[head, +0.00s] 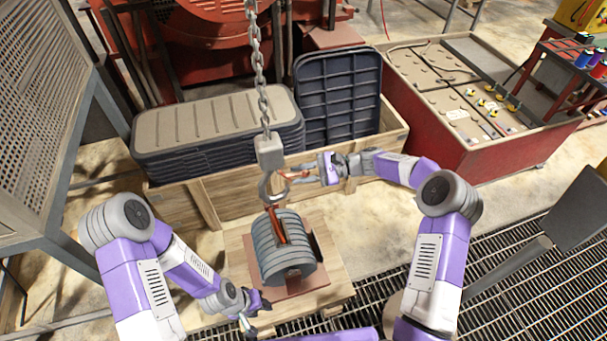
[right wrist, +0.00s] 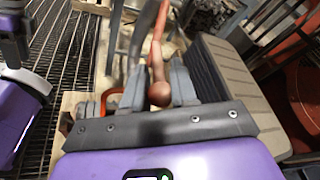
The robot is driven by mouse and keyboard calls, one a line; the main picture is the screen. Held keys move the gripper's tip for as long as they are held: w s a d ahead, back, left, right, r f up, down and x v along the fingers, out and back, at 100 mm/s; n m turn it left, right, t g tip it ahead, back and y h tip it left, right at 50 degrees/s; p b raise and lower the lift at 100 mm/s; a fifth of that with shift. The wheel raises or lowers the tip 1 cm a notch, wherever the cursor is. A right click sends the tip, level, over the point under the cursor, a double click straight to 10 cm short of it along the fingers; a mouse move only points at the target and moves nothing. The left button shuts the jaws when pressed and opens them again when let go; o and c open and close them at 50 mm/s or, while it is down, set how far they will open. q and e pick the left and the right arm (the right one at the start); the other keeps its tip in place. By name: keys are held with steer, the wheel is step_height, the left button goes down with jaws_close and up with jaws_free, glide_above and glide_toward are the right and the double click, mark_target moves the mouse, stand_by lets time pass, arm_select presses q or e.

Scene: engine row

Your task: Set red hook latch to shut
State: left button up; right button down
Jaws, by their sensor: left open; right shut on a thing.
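A grey steel hook (head: 266,190) hangs from a block on a chain, above a ribbed grey cylinder (head: 287,258). The red hook latch (head: 298,175) sticks out to the right of the hook. In the right wrist view the red latch (right wrist: 158,70) ends in a round knob between the fingers. My right gripper (head: 294,178) is shut on the latch, reaching in from the right; its fingers also show in the right wrist view (right wrist: 158,88). The latch's seat at the hook tip is too small to judge. My left gripper (head: 255,309) is open and empty, left of the cylinder's lower end.
Behind is a wooden crate (head: 224,188) of dark ribbed panels. A red bin (head: 500,155) stands right. Floor grating (head: 510,270) lies at front right.

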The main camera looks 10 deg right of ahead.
steer(key=shift+a+f, duration=0.1)
steer(key=shift+a, duration=0.1)
stand_by(0.4)
steer(key=c, duration=1)
jaws_free()
steer(key=shift+s, duration=0.1)
steer(key=shift+c, duration=0.2)
steer(key=shift+d, duration=0.1)
steer(key=v, duration=0.7)
steer(key=shift+d+p, duration=0.25)
steer(key=shift+p, duration=0.1)
steer(key=shift+f, duration=0.1)
